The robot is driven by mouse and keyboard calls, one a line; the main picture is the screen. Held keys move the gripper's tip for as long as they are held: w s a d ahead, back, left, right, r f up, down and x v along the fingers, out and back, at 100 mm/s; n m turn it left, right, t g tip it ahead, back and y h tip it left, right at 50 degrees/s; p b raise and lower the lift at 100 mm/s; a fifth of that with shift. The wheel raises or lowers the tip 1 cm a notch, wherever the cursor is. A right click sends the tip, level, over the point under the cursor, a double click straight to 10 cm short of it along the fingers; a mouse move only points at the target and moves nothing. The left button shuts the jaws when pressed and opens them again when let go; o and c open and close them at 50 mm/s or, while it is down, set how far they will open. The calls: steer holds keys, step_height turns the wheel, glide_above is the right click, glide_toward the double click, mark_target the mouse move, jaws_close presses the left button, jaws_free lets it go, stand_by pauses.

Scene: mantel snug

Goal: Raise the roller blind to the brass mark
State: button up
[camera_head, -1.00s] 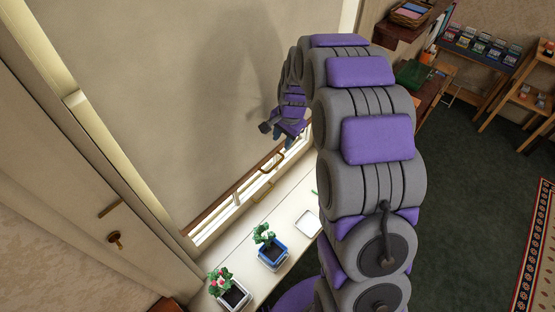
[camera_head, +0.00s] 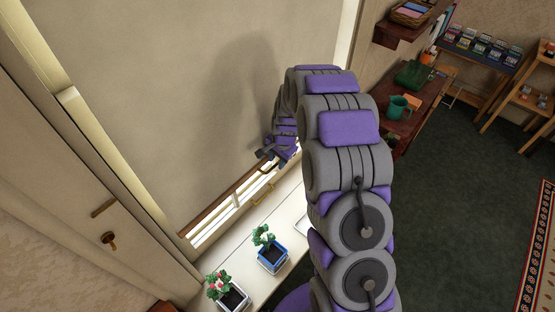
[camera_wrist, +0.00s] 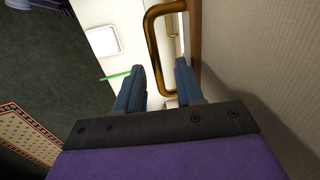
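The beige roller blind (camera_head: 180,90) hangs over most of the window in the head view. Its wooden bottom bar (camera_head: 218,205) sits just above the sill, with lit window showing below. In the wrist view, the brass pull handle (camera_wrist: 153,35) stands out from the wooden bar (camera_wrist: 194,30). My gripper (camera_wrist: 160,82) is open, its two blue-grey fingers apart, with the handle's far part showing between them. No grip on it shows. In the head view my gripper (camera_head: 270,156) is beside the bar's right part. A short brass strip (camera_head: 104,208) is on the left panel; I cannot tell if it is the mark.
Two potted plants, in a blue pot (camera_head: 272,258) and a white pot (camera_head: 233,298), stand on the white sill (camera_head: 288,215). A white dish (camera_wrist: 103,41) and green stick (camera_wrist: 115,76) lie near the handle. A wooden shelf with a green mug (camera_head: 398,107) is at right.

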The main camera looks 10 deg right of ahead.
steer(key=shift+c, duration=0.5)
steer(key=shift+d, duration=0.1)
jaws_close()
stand_by(0.8)
